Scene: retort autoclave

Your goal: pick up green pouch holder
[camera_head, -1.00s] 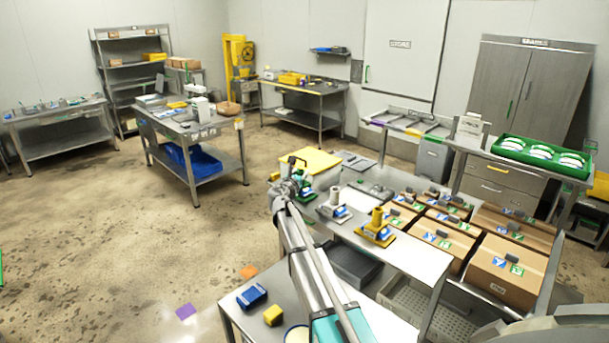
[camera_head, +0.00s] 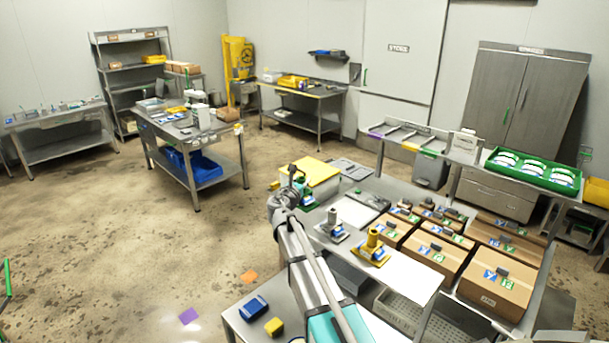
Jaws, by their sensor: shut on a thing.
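The green pouch holder (camera_head: 309,201) is at the left edge of the steel table, just below and right of my gripper (camera_head: 298,177). Its green base shows; its upper part is mostly hidden by my gripper and wrist. My gripper is shut on it. I cannot tell whether the base touches the table. A grey-white holder (camera_head: 333,230) and a yellow holder (camera_head: 372,250) of like shape stand nearer on the same table.
A yellow board (camera_head: 318,171) lies behind the green holder. Cardboard boxes (camera_head: 433,252) crowd the table's right side. A green tray (camera_head: 535,173) stands at the back right. A lower front table holds a blue item (camera_head: 253,308) and a yellow block (camera_head: 274,326). Floor on the left is open.

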